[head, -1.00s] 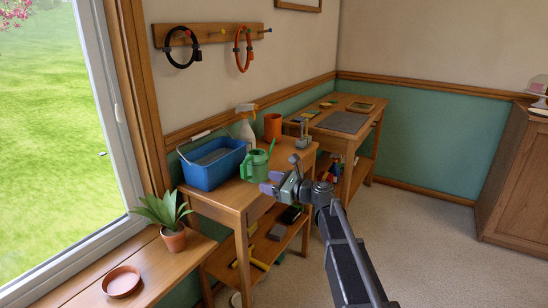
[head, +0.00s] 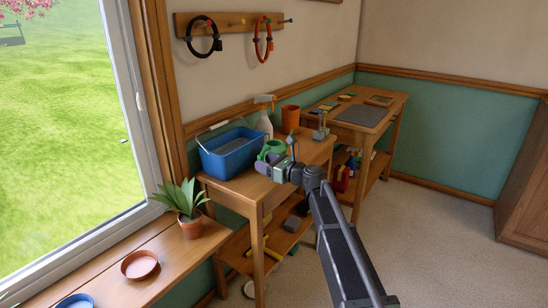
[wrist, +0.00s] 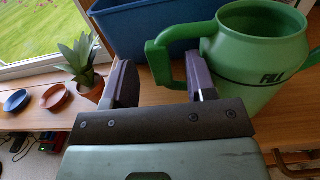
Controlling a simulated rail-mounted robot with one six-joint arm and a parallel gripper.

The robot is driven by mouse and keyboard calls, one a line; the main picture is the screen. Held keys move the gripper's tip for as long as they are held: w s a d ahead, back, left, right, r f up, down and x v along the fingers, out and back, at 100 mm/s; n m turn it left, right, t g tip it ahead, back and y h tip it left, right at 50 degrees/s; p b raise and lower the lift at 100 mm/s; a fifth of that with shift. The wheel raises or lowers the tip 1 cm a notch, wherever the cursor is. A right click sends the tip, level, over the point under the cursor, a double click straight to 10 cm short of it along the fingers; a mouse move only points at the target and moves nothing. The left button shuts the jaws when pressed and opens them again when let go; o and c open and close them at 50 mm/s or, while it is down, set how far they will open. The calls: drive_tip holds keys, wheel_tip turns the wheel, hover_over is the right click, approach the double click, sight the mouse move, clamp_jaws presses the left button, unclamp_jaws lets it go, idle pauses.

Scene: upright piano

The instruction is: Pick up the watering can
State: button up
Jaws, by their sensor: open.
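The green watering can (head: 272,147) stands on the near wooden table, partly hidden behind my gripper in the head view. In the wrist view the watering can (wrist: 262,48) fills the upper right, with the word "FILL" on its side and its handle to the left. My gripper (head: 267,165) is open at the can's near side. In the wrist view my gripper (wrist: 163,84) has its fingers apart, and the outer part of the handle shows between them. The right finger overlaps the handle's opening near the can body. I cannot tell whether it touches.
A blue bucket (head: 230,154) stands left of the can. A spray bottle (head: 264,122), an orange cup (head: 290,119) and a small metal object (head: 321,128) stand behind it. A potted plant (head: 188,209) and a terracotta saucer (head: 139,265) are on the windowsill.

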drive_tip(key=x, duration=0.2)
drive_tip(key=shift+w+a, duration=0.15)
drive_tip(key=shift+a, duration=0.05)
clamp_jaws()
drive_tip(key=shift+r, duration=0.15)
wheel_tip(320, 180, up, 20)
drive_tip(key=p, duration=2)
drive_tip(key=c, duration=0.8)
unclamp_jaws()
drive_tip(key=shift+f, duration=0.25)
clamp_jaws()
